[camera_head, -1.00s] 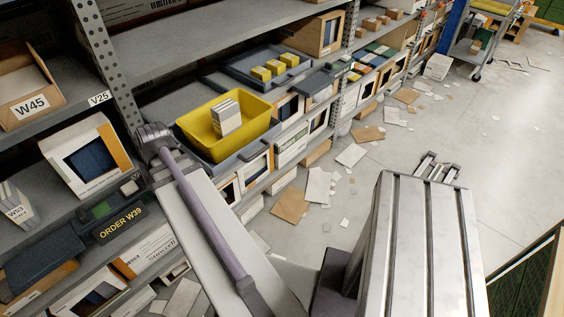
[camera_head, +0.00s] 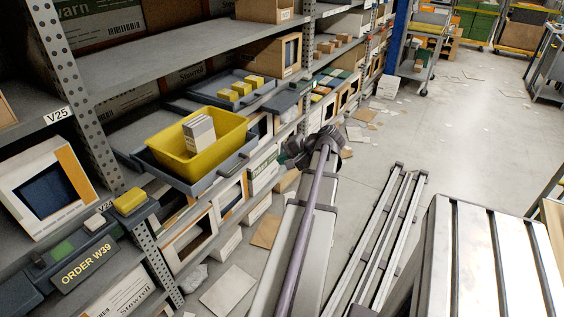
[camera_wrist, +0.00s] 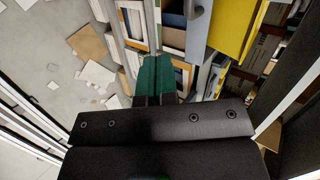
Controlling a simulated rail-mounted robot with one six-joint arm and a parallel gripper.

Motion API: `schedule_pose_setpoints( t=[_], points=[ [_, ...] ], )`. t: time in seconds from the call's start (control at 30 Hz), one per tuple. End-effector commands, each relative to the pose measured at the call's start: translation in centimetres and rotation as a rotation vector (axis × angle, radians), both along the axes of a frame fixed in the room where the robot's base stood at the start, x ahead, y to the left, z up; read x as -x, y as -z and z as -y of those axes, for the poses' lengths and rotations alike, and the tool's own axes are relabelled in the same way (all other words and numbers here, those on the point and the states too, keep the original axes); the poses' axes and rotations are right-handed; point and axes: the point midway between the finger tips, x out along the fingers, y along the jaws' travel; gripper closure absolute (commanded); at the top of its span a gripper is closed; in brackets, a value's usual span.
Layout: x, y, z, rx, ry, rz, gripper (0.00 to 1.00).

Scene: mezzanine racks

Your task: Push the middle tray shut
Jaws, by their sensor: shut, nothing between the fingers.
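A grey-blue tray (camera_head: 190,183) with a front handle sticks out from the rack's middle shelf and carries a yellow bin (camera_head: 178,160) with a pale box in it. Another grey tray (camera_head: 205,91) with yellow blocks lies farther along the shelf. I cannot tell for certain which is the middle tray. In the wrist view my gripper (camera_wrist: 152,62) has green fingers shut together and empty. The bin tray's grey front (camera_wrist: 206,45) and the yellow bin (camera_wrist: 232,28) show right of them.
A perforated rack post (camera_head: 75,90) stands left of the bin tray. A dark panel reading ORDER W39 (camera_head: 88,262) and a yellow block (camera_head: 130,201) are below left. Cartons fill the lower shelf. The aisle floor (camera_head: 450,130) is largely clear, with scattered cardboard.

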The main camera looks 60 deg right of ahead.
Motion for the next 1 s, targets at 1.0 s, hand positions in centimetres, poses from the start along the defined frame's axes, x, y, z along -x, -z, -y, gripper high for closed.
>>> schedule_pose_setpoints(
  t=[1.0],
  points=[
    [-9.6, 3.7, -0.6, 0.001, -0.001, -0.001, 1.00]
  ],
)
